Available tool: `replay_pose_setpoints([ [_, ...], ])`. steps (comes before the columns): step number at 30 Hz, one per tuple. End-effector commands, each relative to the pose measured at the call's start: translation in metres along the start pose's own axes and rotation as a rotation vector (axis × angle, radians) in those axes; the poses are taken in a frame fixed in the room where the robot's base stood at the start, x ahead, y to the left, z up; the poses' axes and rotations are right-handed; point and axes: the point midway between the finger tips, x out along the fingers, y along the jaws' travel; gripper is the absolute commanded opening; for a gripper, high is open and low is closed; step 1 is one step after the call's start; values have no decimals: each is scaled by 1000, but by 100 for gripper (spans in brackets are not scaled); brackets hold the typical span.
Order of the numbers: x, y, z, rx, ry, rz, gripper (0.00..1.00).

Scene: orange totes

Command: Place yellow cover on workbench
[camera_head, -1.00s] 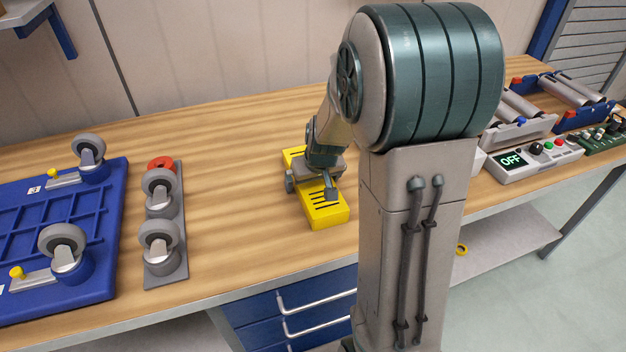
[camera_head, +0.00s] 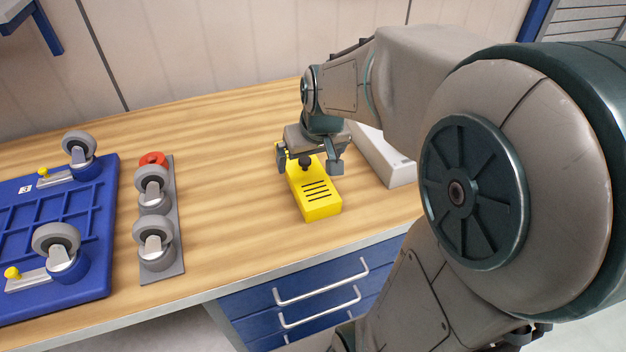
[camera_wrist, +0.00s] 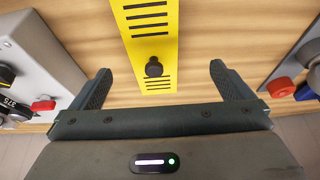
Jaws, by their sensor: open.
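The yellow cover (camera_head: 318,201) lies flat on the wooden workbench (camera_head: 230,170), near its front edge. It has black slots and a black knob in its middle. In the wrist view the cover (camera_wrist: 148,58) runs up from the knob, between the finger lines. My gripper (camera_head: 309,166) is open above the cover, with one finger on each side of it. In the wrist view the open fingers (camera_wrist: 158,82) stand apart with the knob between them, not touching it. The rear part of the cover is hidden by my gripper in the head view.
A blue caster platform (camera_head: 95,210) and a grey plate with casters (camera_head: 160,270) lie on the left of the bench. A white-grey box (camera_head: 385,160) stands close to the right of my gripper. Bare wood lies between the grey plate and the cover.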

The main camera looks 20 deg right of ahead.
Motion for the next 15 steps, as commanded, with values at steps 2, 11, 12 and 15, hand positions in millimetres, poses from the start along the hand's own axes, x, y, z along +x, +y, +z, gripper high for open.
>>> replay_pose_setpoints([
  [2, -14, -13, 25, -2, -19, -7, 100],
  [11, -42, -39, 113, 12, -109, 8, 100],
  [12, -43, -40, 119, 13, -114, 11, 100],
  [15, -44, -41, 126, 16, -123, 15, 100],
])
